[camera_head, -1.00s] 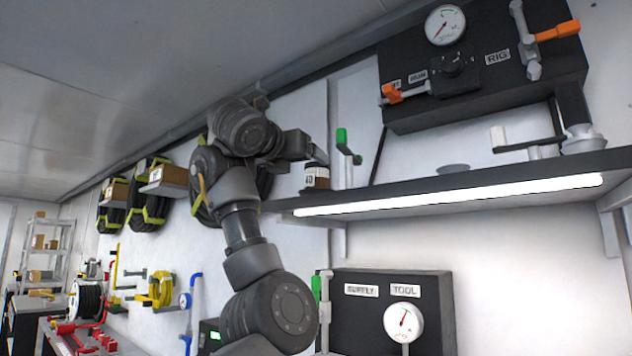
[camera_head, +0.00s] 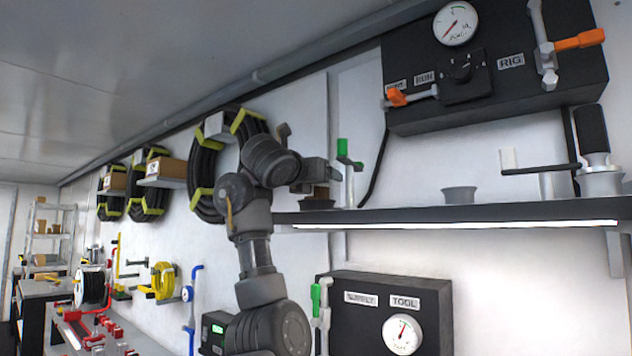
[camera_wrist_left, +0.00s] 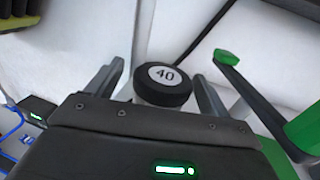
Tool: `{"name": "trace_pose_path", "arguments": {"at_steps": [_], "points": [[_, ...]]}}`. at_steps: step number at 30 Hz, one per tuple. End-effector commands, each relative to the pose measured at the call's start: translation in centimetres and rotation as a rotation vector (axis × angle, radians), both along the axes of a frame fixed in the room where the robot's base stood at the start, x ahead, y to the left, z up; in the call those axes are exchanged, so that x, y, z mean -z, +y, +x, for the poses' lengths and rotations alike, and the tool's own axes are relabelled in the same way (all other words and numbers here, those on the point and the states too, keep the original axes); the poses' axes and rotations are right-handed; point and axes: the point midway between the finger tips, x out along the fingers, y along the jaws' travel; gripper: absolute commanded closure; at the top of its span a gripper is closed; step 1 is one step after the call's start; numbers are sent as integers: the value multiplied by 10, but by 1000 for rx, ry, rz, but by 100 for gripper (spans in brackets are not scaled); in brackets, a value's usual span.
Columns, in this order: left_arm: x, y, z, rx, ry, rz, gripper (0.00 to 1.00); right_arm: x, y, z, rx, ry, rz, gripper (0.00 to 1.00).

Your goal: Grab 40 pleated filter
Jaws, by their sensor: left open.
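The 40 pleated filter (camera_wrist_left: 163,97) shows in the left wrist view as a round black cap with a white disc marked "40" above a pale body. In the head view the filter (camera_head: 320,192) is at the left end of the shelf, mostly hidden behind my gripper. My left gripper (camera_head: 326,178) is open over it. In the left wrist view the fingers of my left gripper (camera_wrist_left: 160,76) are on either side of the cap, with gaps showing. I cannot tell how deep the fingertips reach. My right gripper is not in view.
A green-handled valve (camera_head: 347,160) stands close right of the filter, also in the left wrist view (camera_wrist_left: 228,58). The shelf (camera_head: 410,217) carries a grey bowl (camera_head: 459,196) farther right. A black gauge panel (camera_head: 420,105) hangs above. Coiled hoses (camera_head: 205,178) hang left.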

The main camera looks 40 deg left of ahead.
Motion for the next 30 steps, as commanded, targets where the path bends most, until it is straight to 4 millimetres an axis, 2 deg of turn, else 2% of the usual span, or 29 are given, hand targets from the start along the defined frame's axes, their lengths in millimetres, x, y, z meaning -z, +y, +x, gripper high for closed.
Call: {"name": "trace_pose_path", "arguments": {"at_steps": [7, 18, 26, 30], "points": [[1, 0, 1, 0, 0, 0, 21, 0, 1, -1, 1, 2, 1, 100], [1, 0, 1, 0, 0, 0, 69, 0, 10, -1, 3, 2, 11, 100], [-1, 0, 1, 0, -1, 0, 70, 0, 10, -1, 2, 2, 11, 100], [-10, 0, 0, 0, -2, 1, 70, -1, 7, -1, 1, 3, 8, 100]]}}
